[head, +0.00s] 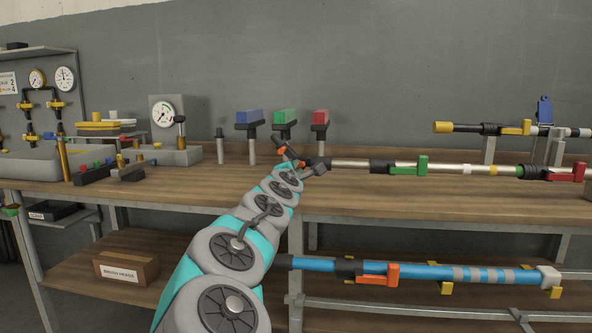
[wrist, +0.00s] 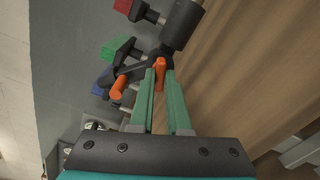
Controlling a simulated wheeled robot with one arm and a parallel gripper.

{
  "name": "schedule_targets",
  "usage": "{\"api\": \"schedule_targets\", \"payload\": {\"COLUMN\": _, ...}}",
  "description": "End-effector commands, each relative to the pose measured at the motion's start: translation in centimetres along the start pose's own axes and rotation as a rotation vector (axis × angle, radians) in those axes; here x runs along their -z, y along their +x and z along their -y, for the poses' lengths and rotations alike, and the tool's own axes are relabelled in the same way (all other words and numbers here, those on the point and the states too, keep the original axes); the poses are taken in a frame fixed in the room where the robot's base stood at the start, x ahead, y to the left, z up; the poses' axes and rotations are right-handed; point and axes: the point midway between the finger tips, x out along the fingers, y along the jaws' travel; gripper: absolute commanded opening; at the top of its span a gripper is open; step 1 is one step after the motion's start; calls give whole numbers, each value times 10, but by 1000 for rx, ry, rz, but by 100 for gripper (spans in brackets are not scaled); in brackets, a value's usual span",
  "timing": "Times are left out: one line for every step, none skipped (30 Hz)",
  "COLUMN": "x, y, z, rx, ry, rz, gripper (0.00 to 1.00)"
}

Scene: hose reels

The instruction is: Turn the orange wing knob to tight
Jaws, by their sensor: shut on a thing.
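My gripper (wrist: 160,72) is shut on an orange wing knob (wrist: 159,80); the knob's orange part shows between the two green fingers in the wrist view. The fingertips touch a dark clamp (wrist: 152,62) at the knob. A second orange piece (wrist: 118,87) sticks out from the clamp, to the left of the fingers. In the head view my gripper (head: 306,166) is at the left end of a silver pole (head: 348,164) above the bench, with a bit of orange beside it (head: 281,151). Any tight mark is too small to see.
Blue (head: 249,117), green (head: 284,117) and red (head: 321,118) blocks stand on posts just behind my gripper. The silver pole carries a green lever (head: 422,165). A blue pole (head: 430,272) with an orange lever (head: 378,275) lies below the wooden bench (head: 150,193).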

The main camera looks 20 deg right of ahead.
Motion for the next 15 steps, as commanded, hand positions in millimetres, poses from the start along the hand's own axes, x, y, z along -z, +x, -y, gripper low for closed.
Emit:
{"api": "schedule_targets", "payload": {"x": 0, "y": 0, "z": 1, "rx": 1, "ry": 6, "rz": 0, "gripper": 0}}
{"api": "schedule_targets", "payload": {"x": 0, "y": 0, "z": 2, "rx": 1, "ry": 11, "rz": 0, "gripper": 0}}
{"api": "schedule_targets", "payload": {"x": 1, "y": 0, "z": 2, "rx": 1, "ry": 21, "rz": 0, "gripper": 0}}
{"api": "schedule_targets", "payload": {"x": 1, "y": 0, "z": 2, "rx": 0, "ry": 31, "rz": 0, "gripper": 0}}
{"api": "schedule_targets", "payload": {"x": 1, "y": 0, "z": 2, "rx": 0, "ry": 42, "rz": 0, "gripper": 0}}
{"api": "schedule_targets", "payload": {"x": 1, "y": 0, "z": 2, "rx": 0, "ry": 58, "rz": -1, "gripper": 0}}
{"api": "schedule_targets", "payload": {"x": 2, "y": 0, "z": 2, "rx": -1, "ry": 73, "rz": -1, "gripper": 0}}
{"api": "schedule_targets", "payload": {"x": 2, "y": 0, "z": 2, "rx": -1, "ry": 91, "rz": -1, "gripper": 0}}
{"api": "schedule_targets", "payload": {"x": 2, "y": 0, "z": 3, "rx": -1, "ry": 115, "rz": -1, "gripper": 0}}
{"api": "schedule_targets", "payload": {"x": 2, "y": 0, "z": 3, "rx": -1, "ry": 136, "rz": -1, "gripper": 0}}
{"api": "schedule_targets", "payload": {"x": 2, "y": 0, "z": 3, "rx": -1, "ry": 158, "rz": -1, "gripper": 0}}
{"api": "schedule_targets", "payload": {"x": 2, "y": 0, "z": 4, "rx": -1, "ry": 189, "rz": 0, "gripper": 0}}
{"api": "schedule_targets", "payload": {"x": 2, "y": 0, "z": 4, "rx": 0, "ry": 213, "rz": 0, "gripper": 0}}
{"api": "schedule_targets", "payload": {"x": 2, "y": 0, "z": 5, "rx": 1, "ry": 240, "rz": 1, "gripper": 0}}
{"api": "schedule_targets", "payload": {"x": 2, "y": 0, "z": 6, "rx": 2, "ry": 276, "rz": 1, "gripper": 0}}
